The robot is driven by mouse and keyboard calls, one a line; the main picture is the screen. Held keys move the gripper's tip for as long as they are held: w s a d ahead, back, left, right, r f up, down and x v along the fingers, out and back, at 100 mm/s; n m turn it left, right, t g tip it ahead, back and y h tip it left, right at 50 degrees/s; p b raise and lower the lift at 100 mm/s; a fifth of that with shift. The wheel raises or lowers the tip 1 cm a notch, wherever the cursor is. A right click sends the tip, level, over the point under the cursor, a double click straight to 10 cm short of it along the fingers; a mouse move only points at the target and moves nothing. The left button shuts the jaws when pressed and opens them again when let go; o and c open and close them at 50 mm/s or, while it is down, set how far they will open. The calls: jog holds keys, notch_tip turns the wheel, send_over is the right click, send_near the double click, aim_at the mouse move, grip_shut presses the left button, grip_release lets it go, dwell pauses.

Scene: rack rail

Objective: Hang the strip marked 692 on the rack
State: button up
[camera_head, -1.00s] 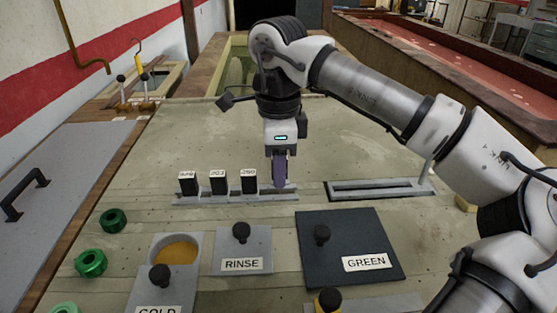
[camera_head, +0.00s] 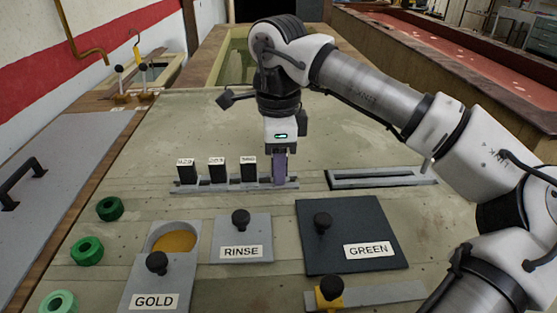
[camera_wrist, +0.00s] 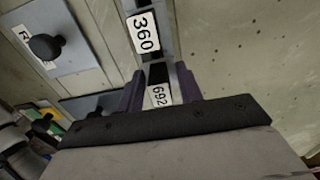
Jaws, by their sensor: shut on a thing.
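The strip marked 692 (camera_wrist: 159,95) is between the purple fingers of my gripper (camera_wrist: 158,83) in the wrist view. My gripper (camera_head: 279,181) is shut on it at the right end of a low grey rail (camera_head: 205,188). Its fingers hide most of the strip, and I cannot tell whether its lower end touches the rail. The strip marked 360 (camera_head: 248,171) stands upright in the rail just left of my gripper; it also shows in the wrist view (camera_wrist: 143,30). Two more black strips (camera_head: 217,172) (camera_head: 186,172) with white labels stand further left.
A grey slotted frame (camera_head: 335,180) lies right of the rail. In front are the RINSE plate (camera_head: 257,227), the GREEN plate (camera_head: 365,220) and the GOLD plate (camera_head: 178,285) beside an orange-filled opening (camera_head: 174,243). Green rings (camera_head: 109,208) lie at the left.

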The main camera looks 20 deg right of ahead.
jog(key=shift+f+b, duration=0.35)
jog(key=shift+f, duration=0.15)
jog(key=o, duration=0.9)
jog(key=shift+r+p, duration=2.75)
jog(key=shift+r, duration=0.8)
jog(key=shift+f, duration=0.1)
